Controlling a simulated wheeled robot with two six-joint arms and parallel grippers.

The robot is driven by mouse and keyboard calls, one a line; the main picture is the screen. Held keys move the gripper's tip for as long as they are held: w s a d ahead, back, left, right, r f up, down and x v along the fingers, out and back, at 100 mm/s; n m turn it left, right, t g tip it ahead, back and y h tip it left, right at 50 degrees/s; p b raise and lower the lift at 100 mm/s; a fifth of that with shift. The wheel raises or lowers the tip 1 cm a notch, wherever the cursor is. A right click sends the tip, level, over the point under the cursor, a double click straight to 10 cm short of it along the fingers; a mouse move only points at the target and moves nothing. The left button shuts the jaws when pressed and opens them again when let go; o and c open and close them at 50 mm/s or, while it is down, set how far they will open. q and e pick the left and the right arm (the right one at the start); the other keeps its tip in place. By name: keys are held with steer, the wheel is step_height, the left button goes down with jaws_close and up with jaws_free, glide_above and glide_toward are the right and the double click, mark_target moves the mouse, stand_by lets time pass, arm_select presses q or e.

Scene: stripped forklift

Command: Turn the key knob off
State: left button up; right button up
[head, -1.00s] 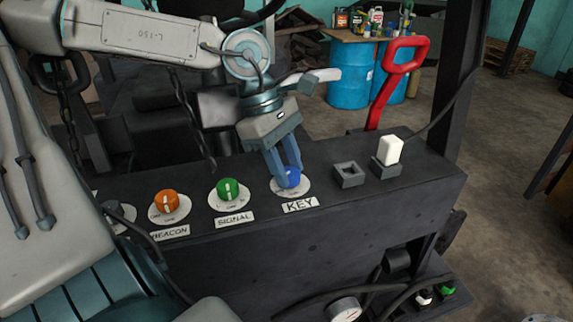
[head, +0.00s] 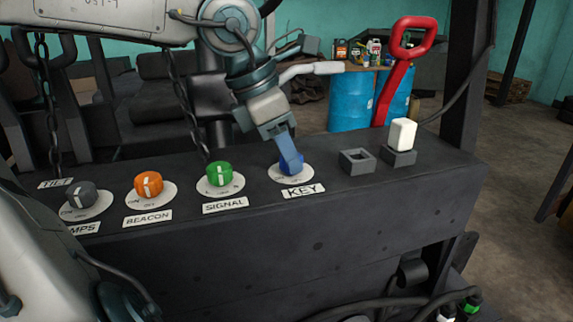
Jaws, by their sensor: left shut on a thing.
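The blue key knob (head: 297,168) sits on a round white dial plate (head: 283,174) on the dark panel, behind the KEY label (head: 304,191). My left gripper (head: 290,158) comes down on it from above and is shut on it, its blue fingers tilted and partly hiding the knob. The knob's pointer mark and the dial's writing are too covered to read. My right gripper is not in the head view.
To the left stand the green SIGNAL knob (head: 220,174), orange BEACON knob (head: 148,185) and a grey knob (head: 82,195).

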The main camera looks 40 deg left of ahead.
arm_select(q)
steer(key=shift+n+y+b, duration=0.3)
steer(key=shift+n+b, duration=0.4)
steer(key=shift+n, duration=0.2)
steer(key=shift+n+b, duration=0.3)
steer(key=shift+n, duration=0.1)
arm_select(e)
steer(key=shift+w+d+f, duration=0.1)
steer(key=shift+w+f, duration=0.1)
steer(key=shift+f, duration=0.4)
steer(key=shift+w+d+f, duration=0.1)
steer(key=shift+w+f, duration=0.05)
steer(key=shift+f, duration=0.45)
arm_select(q)
steer(key=shift+r, duration=0.1)
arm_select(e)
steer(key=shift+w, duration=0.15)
arm_select(q)
steer(key=o, duration=0.9)
steer(key=shift+o, duration=0.5)
steer(key=shift+d, duration=0.1)
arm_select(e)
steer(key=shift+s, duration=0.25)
